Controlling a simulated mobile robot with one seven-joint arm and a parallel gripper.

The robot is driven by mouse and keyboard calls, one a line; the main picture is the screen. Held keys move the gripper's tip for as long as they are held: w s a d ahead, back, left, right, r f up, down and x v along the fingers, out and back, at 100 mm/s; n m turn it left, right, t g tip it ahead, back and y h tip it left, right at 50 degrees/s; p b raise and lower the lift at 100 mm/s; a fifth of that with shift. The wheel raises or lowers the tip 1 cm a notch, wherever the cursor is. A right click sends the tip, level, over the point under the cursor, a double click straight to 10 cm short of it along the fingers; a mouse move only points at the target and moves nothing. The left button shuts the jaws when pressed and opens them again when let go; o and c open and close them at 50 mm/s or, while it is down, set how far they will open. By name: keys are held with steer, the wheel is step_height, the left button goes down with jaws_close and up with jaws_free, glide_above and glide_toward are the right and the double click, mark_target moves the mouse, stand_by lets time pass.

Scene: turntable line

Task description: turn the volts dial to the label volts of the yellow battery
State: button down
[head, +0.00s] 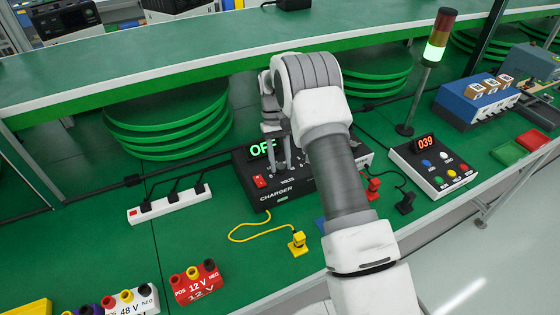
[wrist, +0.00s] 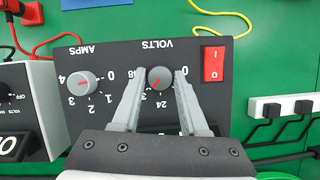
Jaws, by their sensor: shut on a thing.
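My gripper (wrist: 160,76) is shut on the grey volts dial (wrist: 160,79) of the black charger (wrist: 205,115), one finger on each side. The dial's red pointer aims lower left in the wrist view, a little left of the 24 mark.
The amps dial (wrist: 83,83) sits left of the volts dial and the red switch (wrist: 214,64) right of it. A red 12 V battery (head: 197,283) and a white 48 V battery (head: 132,302) stand nearby. A white power strip (head: 168,204) and yellow cable (head: 250,226) lie close.

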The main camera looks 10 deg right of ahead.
steer(key=shift+m+y, duration=0.3)
steer(key=shift+m, duration=0.3)
steer(key=shift+c, duration=2.2)
jaws_free()
steer(key=p+v, duration=0.3)
steer(key=v, duration=1.4)
steer(key=shift+w+r, duration=0.1)
steer(key=shift+r, duration=0.05)
